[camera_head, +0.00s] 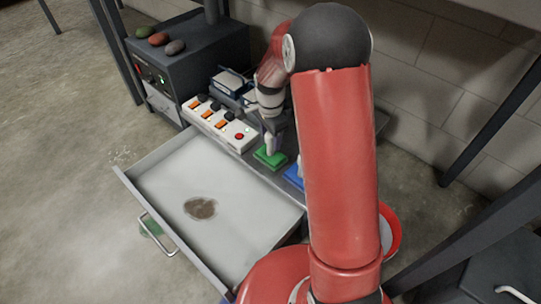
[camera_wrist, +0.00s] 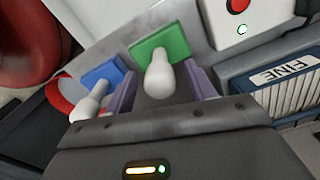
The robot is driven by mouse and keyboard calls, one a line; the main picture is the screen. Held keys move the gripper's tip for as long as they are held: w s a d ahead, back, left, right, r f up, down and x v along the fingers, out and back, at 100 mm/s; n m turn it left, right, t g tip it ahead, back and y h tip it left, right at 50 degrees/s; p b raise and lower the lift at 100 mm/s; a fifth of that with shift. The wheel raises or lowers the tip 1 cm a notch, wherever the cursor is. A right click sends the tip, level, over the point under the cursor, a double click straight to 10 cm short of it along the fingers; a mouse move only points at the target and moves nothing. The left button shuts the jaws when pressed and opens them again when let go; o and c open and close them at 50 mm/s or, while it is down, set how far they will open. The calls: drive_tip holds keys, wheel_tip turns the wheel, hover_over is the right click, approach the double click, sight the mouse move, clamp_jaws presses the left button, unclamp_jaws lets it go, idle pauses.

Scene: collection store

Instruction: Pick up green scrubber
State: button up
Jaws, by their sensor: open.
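The green scrubber (camera_head: 269,157) has a flat green pad and a white upright knob handle. It stands on the dark surface behind the open drawer. In the wrist view the green scrubber (camera_wrist: 160,50) is at the upper middle, its white handle pointing toward my gripper. My gripper (camera_wrist: 163,88) is open, with one purple-grey finger on each side of the white handle. I cannot tell whether the fingers touch the handle. In the head view my gripper (camera_head: 271,138) is over the scrubber, small and partly merged with the handle.
A blue scrubber (camera_wrist: 98,80) with a white handle stands close beside the green one. A white switch box (camera_head: 217,121) with orange switches and a blue case marked FINE (camera_wrist: 277,82) are near. An open drawer (camera_head: 161,232) has a brown stain. A red-rimmed bowl (camera_head: 391,231) is at right.

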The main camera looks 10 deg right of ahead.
clamp_jaws()
drive_tip(key=shift+r, duration=0.1)
wheel_tip(320, 180, up, 10)
drive_tip(key=shift+p, duration=0.95)
drive_tip(key=c, duration=0.6)
unclamp_jaws()
drive_tip(key=c, duration=0.4)
